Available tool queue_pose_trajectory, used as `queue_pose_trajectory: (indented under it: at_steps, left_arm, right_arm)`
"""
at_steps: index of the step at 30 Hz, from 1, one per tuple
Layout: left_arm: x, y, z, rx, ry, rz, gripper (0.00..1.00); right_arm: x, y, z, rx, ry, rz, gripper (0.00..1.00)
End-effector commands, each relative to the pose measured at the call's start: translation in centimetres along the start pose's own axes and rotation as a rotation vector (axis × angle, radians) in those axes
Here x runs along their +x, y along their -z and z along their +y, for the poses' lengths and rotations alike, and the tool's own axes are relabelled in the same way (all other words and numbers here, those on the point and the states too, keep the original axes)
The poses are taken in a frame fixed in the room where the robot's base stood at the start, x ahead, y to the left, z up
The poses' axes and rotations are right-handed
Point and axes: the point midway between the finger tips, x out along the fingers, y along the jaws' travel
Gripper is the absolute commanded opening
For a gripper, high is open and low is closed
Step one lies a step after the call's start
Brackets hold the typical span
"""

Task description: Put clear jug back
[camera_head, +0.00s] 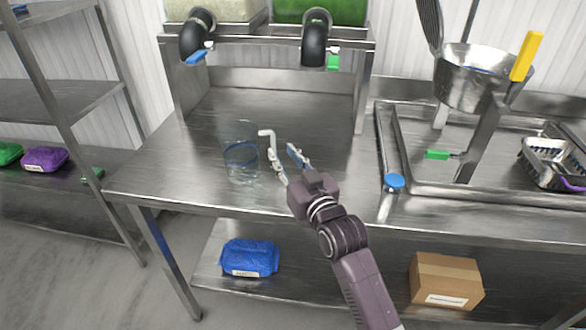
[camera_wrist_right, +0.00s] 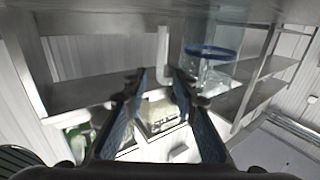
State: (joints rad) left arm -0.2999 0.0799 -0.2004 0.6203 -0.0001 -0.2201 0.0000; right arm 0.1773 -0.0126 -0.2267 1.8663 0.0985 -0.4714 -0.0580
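The clear jug (camera_head: 240,165) stands upright on the steel table, with a blue band around its middle. Its pale handle (camera_head: 267,140) sticks out on the right. My right gripper (camera_head: 287,158) is open beside the handle, its fingers spread. In the right wrist view the handle (camera_wrist_right: 163,50) lines up with the gap between the fingertips (camera_wrist_right: 158,82), and nothing is clamped. The jug shows there with its blue ring (camera_wrist_right: 210,51). Whether a finger touches the handle is unclear. My left gripper is not in view.
Two dispensers with black spouts (camera_head: 198,35) (camera_head: 316,38) stand on a steel stand behind the jug. To the right is a steel tray (camera_head: 395,150) with a metal pot (camera_head: 465,85) above it. The table left of the jug is clear.

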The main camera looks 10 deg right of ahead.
Motion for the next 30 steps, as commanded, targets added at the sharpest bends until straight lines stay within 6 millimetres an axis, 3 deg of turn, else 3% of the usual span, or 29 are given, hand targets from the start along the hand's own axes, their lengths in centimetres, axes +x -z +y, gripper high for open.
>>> queue_pose_trajectory:
  at_steps: [3,10,30]
  left_arm:
    - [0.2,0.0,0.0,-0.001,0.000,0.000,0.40]
    - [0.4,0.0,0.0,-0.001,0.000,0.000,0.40]
    - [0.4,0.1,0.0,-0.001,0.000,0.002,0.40]
  right_arm:
    - [-2.2,-0.1,0.0,-0.002,0.000,-0.001,0.26]
    - [-4.9,-0.1,0.0,-0.002,0.000,-0.001,0.26]
    - [-5.4,0.0,0.0,-0.001,0.000,-0.001,0.26]
